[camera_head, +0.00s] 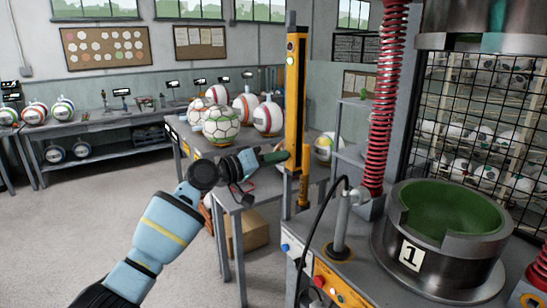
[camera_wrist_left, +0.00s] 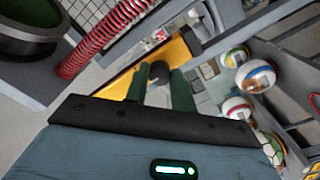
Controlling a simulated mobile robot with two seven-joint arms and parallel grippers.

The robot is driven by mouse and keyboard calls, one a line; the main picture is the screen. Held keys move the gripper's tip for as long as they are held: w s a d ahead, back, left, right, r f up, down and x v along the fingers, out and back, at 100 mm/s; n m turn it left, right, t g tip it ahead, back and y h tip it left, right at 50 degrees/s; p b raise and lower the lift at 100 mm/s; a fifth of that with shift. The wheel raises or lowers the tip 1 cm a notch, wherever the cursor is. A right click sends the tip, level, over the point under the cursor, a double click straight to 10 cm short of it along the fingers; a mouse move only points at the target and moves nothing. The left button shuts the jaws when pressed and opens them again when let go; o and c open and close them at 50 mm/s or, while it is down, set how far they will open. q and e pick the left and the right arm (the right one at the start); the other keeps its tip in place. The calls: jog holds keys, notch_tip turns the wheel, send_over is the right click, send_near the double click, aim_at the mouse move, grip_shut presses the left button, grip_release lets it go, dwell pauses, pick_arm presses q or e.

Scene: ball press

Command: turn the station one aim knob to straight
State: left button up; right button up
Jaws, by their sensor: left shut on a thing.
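My left gripper (camera_head: 272,158) reaches in from the left to the side of the yellow upright post (camera_head: 293,100) next to the press marked 1. In the left wrist view its two dark green fingers (camera_wrist_left: 162,88) are shut on a dark grey rounded knob (camera_wrist_left: 158,71) in front of the yellow post (camera_wrist_left: 143,62). The knob's pointer or marks cannot be made out, so its aim cannot be told. In the head view the fingers mostly hide the knob. My right gripper is in neither view.
The press bowl (camera_head: 440,222) with green lining stands at the right, beside a red spring (camera_head: 384,110). A black hose (camera_head: 318,225) and a panel with buttons (camera_head: 338,290) are in front. Several balls (camera_head: 222,124) lie on a table behind. Open floor is at the left.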

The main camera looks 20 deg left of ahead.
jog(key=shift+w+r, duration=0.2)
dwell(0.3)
pick_arm(q)
jog(key=o, duration=1)
jog(key=v, duration=0.8)
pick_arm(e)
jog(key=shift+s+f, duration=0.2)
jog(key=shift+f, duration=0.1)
